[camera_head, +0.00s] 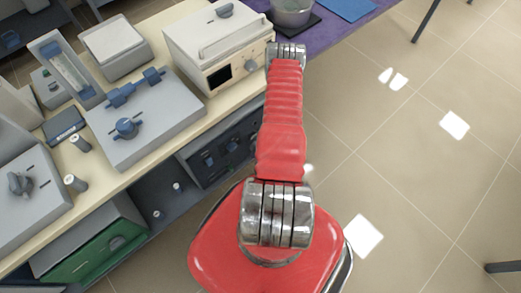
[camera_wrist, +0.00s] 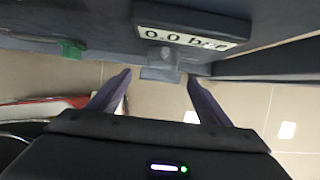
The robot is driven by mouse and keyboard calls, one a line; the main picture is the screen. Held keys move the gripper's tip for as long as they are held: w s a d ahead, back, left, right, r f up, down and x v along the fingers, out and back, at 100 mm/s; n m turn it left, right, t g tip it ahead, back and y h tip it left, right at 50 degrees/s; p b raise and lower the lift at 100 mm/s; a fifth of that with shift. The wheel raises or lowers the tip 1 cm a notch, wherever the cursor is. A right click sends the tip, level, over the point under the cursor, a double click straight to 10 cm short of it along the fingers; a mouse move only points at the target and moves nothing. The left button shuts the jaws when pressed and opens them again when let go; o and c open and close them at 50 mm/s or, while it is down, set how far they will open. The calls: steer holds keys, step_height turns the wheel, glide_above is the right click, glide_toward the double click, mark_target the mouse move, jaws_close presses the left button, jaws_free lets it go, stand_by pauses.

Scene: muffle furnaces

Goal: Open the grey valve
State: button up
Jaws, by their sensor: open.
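In the wrist view, a grey valve (camera_wrist: 161,57) sticks out just below a pressure display (camera_wrist: 192,23) on the underside or face of a dark grey panel. The display reads "0.0 bar". A green valve (camera_wrist: 71,49) sits to its left on the same panel. My gripper (camera_wrist: 160,76) is open, its two dark fingers pointing at the panel, one on each side of the grey valve. I cannot tell how near the fingertips are to it in depth. In the head view my gripper and the grey valve are not visible; my red arm stretches forward past the bench.
In the head view, a cream bench (camera_head: 165,42) carries a white furnace (camera_head: 217,45), a grey box with blue valves (camera_head: 147,120) and other instruments. A purple surface (camera_head: 335,30) lies at the back with a metal pot (camera_head: 292,12). The tiled floor (camera_head: 400,140) at the right is mostly free.

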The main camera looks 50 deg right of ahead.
steer(key=shift+w+f, duration=0.15)
steer(key=shift+f, duration=0.2)
steer(key=c, duration=1)
